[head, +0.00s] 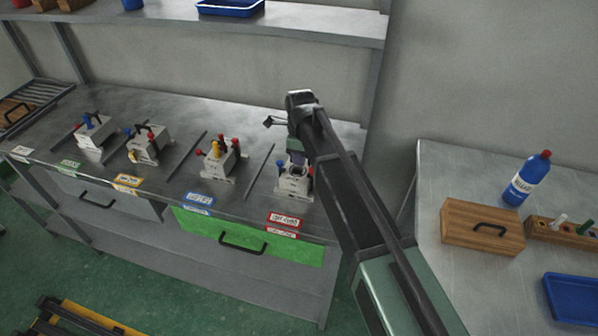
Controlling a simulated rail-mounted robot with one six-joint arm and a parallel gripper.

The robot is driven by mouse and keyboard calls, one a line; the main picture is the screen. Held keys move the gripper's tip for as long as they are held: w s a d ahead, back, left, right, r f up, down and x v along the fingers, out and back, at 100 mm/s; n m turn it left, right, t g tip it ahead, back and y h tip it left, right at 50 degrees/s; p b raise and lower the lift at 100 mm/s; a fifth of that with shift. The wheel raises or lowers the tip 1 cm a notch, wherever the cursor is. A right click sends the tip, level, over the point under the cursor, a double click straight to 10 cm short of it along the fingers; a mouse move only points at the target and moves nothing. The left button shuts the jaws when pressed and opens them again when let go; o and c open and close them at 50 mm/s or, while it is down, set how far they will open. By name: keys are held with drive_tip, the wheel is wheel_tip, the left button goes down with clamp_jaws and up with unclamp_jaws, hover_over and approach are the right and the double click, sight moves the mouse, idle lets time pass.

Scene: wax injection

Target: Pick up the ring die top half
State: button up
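Several pale block-shaped dies with coloured knobs stand in a row on the steel bench. The rightmost die (293,186) is under the end of my arm, and its top is partly hidden. My gripper (297,163) points down at this die, close to or touching its top; its fingers are too small and covered to tell open from shut. I cannot tell from the picture which one is the ring die.
Thin dark bars divide the bench (180,108) between the dies. Coloured labels line its front edge, above a green drawer (248,236). A shelf (300,26) with a blue tray (230,7) hangs above. A right-hand table (455,265) holds a wooden box (482,227) and a bottle (527,180).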

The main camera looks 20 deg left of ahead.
clamp_jaws()
drive_tip(key=shift+r, duration=0.15)
wheel_tip(320, 180, up, 20)
drive_tip(key=p, duration=2)
